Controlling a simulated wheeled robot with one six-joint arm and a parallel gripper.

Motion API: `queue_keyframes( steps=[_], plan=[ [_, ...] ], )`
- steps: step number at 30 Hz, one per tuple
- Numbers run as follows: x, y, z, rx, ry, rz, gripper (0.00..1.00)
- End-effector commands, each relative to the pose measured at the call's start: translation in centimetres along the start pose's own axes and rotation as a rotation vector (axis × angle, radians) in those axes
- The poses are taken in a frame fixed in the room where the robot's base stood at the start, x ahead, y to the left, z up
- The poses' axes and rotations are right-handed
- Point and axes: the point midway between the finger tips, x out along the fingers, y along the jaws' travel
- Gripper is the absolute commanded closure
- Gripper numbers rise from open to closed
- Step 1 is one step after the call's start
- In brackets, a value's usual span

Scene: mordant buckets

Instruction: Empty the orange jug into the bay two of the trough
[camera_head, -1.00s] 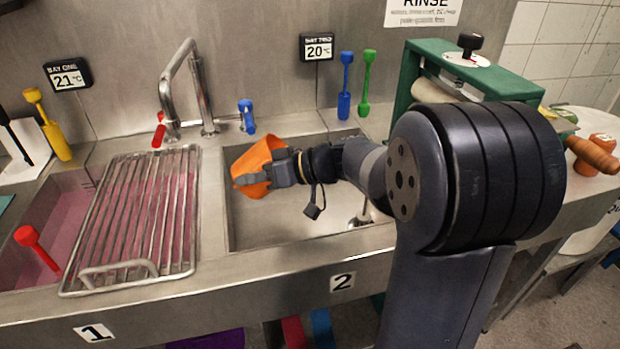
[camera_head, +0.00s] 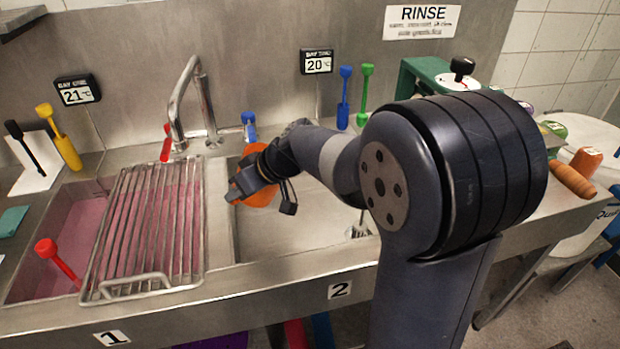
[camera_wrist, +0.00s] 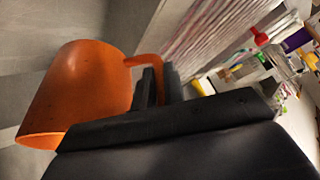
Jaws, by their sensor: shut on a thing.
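The orange jug (camera_head: 262,193) is above bay two (camera_head: 300,232) of the trough, the right-hand basin marked 2. My gripper (camera_head: 243,186) is shut on the jug and hides part of it in the head view. The wrist view shows the jug (camera_wrist: 80,92) at the left, with its handle (camera_wrist: 148,62) at the closed fingers. The jug is tilted, its wide rim toward the lower left of the wrist view. Its contents and any stream are not visible. The floor of bay two looks bare where it shows.
Bay one (camera_head: 55,235) holds pink liquid under a wire rack (camera_head: 150,228). A tap (camera_head: 190,95) with a red lever stands behind the bays. A red-handled tool (camera_head: 55,258) leans in bay one. Blue and green tools stand at the back wall. A green-framed device (camera_head: 425,75) is at right.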

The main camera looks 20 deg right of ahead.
Motion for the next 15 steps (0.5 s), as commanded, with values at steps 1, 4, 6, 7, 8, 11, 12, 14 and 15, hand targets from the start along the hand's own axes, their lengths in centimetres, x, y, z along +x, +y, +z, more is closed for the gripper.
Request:
queue_keyframes(
  steps=[1, 4, 6, 7, 8, 11, 12, 14, 15],
  plan=[
    [-0.7, -0.3, -0.8, -0.003, -0.005, 0.005, 1.0],
    [-1.2, -0.7, -1.4, -0.004, -0.016, 0.015, 1.0],
    [-1.6, -0.9, -1.9, -0.005, -0.024, 0.021, 1.0],
    [-1.7, -1.0, -2.0, -0.005, -0.027, 0.024, 1.0],
    [-1.9, -1.1, -2.2, -0.005, -0.03, 0.027, 1.0],
    [-2.4, -1.4, -2.9, -0.006, -0.041, 0.036, 1.0],
    [-2.6, -1.5, -3.1, -0.007, -0.045, 0.04, 1.0],
    [-2.9, -1.7, -3.5, -0.008, -0.052, 0.046, 1.0],
    [-3.1, -1.8, -3.7, -0.008, -0.057, 0.05, 1.0]
  ],
)
